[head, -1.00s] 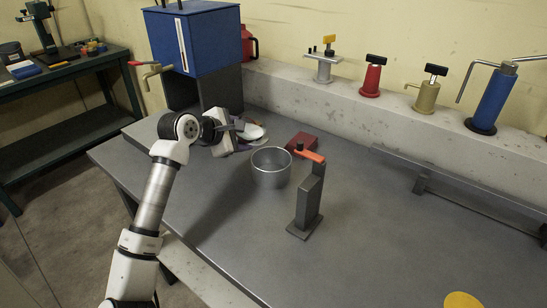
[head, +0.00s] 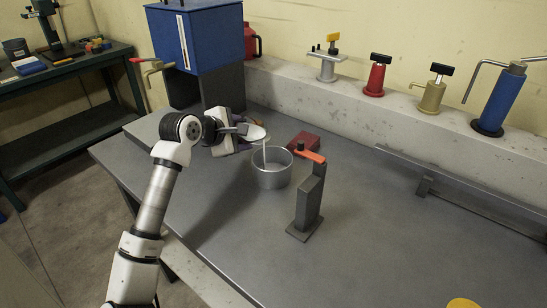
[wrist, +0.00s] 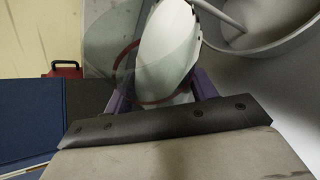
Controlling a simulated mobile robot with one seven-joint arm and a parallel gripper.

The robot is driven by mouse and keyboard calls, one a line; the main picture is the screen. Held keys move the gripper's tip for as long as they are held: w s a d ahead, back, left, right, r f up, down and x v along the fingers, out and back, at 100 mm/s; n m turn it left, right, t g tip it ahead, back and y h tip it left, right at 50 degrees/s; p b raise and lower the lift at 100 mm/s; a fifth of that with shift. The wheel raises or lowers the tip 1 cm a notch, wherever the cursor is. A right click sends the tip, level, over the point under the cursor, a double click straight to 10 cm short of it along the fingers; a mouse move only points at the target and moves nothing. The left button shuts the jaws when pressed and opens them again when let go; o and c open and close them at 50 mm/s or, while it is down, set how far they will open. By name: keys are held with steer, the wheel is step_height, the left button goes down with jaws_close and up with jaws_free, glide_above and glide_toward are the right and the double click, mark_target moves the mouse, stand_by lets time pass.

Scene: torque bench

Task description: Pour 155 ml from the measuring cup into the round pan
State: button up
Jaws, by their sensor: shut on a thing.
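My gripper (head: 238,134) is shut on the measuring cup (head: 256,131), which holds white liquid and is tilted towards the round pan. A thin white stream runs from the cup's lip down into the round pan (head: 272,180), a grey metal vessel standing on the bench. In the wrist view the clear cup (wrist: 168,50) sits between the purple-edged fingers of the gripper (wrist: 160,95). The pan (wrist: 285,45) shows at the upper right there, with white liquid inside it. The level in the pan cannot be read.
A grey post with an orange arm (head: 309,200) stands just right of the pan, and a dark red box (head: 303,141) lies behind it. A blue tank (head: 198,45) with a tap stands at the back left.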

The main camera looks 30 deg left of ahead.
stand_by(0.8)
